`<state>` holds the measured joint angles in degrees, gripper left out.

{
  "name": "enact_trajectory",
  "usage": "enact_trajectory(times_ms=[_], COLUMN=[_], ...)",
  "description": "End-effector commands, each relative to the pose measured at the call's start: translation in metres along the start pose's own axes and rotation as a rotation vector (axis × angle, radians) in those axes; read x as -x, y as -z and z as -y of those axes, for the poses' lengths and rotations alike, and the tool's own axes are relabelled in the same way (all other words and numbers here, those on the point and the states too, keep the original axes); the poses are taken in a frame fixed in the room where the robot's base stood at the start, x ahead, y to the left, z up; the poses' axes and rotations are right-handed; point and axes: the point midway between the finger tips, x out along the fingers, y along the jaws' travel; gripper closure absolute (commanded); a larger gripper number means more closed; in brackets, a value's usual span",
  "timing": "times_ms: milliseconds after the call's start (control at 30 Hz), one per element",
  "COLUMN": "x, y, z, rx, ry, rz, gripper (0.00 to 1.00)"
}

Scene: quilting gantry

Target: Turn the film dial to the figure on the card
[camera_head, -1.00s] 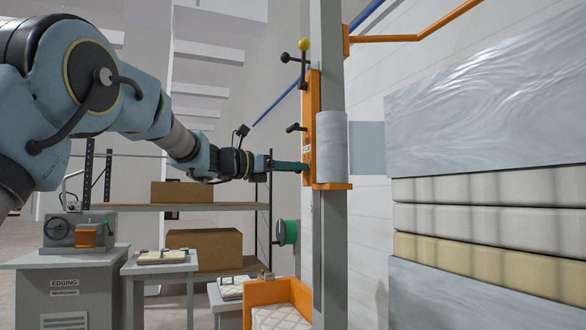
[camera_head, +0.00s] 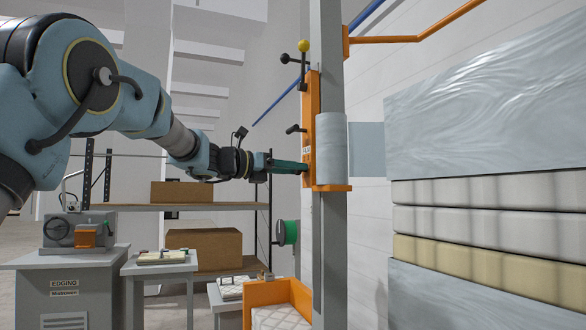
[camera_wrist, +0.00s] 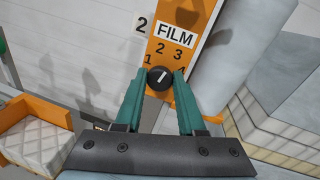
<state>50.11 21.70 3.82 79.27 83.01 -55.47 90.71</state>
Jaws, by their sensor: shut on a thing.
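The film dial (camera_wrist: 154,84) is a small black knob with a white pointer line on an orange panel (camera_head: 311,100). Figures 1, 2, 3 and 4 arc around it. In the wrist view its line slants up and right, about toward the 3. A FILM label (camera_wrist: 175,34) sits above. A white card (camera_wrist: 141,25) beside the label shows a 2. My gripper (camera_wrist: 160,80) has its teal fingers on both sides of the knob and is shut on it. In the head view my gripper (camera_head: 303,168) meets the panel and the fingers hide the knob.
A grey roll (camera_head: 331,148) stands on an orange ledge just right of the dial. Levers with a yellow ball (camera_head: 303,45) and black knobs project above it. An orange tray (camera_head: 262,292) and a green spool (camera_head: 291,232) are below.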

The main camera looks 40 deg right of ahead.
Motion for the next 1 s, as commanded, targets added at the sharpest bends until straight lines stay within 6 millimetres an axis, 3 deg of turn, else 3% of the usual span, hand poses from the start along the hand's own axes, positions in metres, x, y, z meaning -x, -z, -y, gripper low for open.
enact_trajectory(times_ms=[600,1000], x=[0.0011,0.0010], y=[-0.0046,-0.0024], z=[-0.0026,-0.0029], rx=[0.510,0.675], ry=[-0.009,-0.009], rz=[-0.089,-0.118], gripper=[1.00,1.00])
